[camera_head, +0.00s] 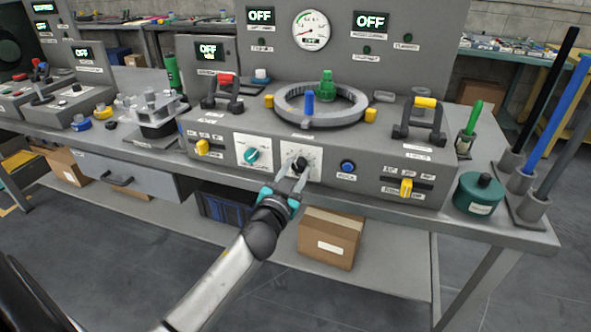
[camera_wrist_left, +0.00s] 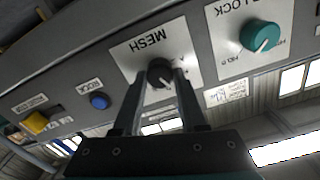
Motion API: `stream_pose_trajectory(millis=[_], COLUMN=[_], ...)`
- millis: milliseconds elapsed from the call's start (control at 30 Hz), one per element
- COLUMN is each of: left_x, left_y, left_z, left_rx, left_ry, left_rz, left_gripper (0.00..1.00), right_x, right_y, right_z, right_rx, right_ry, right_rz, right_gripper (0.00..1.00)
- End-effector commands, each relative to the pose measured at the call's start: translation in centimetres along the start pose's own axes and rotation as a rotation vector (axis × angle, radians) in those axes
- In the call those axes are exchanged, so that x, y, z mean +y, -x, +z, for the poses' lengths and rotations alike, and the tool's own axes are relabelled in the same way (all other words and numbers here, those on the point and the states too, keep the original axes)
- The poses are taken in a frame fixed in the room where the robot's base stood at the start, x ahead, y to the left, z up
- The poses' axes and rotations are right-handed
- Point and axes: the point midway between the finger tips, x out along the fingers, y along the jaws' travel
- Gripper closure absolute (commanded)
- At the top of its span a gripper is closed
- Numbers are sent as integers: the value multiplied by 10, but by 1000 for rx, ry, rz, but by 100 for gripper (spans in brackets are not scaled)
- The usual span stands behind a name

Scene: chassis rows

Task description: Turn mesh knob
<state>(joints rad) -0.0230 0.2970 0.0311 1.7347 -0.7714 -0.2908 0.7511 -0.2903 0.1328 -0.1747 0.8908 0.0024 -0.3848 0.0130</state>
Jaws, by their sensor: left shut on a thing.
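The mesh knob (camera_wrist_left: 160,73) is a black round knob on a white plate marked MESH, seen upside down in the left wrist view. In the head view the knob (camera_head: 300,164) sits on the front panel of the grey machine, and its plate (camera_head: 313,155) shows around it. My left gripper (camera_head: 296,174) reaches the panel from below, with its fingertips on either side of the knob. In the left wrist view the fingers (camera_wrist_left: 163,82) are shut on the knob and hide part of it. My right gripper is in no view.
A teal knob (camera_head: 251,156) on a second white plate is left of the mesh knob. A blue button (camera_head: 347,166) is to its right. A cardboard box (camera_head: 329,240) sits on the shelf below.

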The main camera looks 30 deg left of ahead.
Motion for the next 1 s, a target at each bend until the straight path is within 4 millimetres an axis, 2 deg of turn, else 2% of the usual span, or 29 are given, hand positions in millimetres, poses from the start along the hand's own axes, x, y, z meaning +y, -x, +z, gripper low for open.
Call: stream_pose_trajectory(millis=[700, 1000], left_x=[1, 1], left_y=[0, 0], left_z=[0, 1], left_rx=[-3, -1], left_ry=[-675, -961], left_rz=[1, 1], left_gripper=[100, 100], right_x=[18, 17], right_y=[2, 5], right_z=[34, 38], right_rx=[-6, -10], right_ry=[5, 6], right_rz=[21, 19], right_gripper=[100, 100])
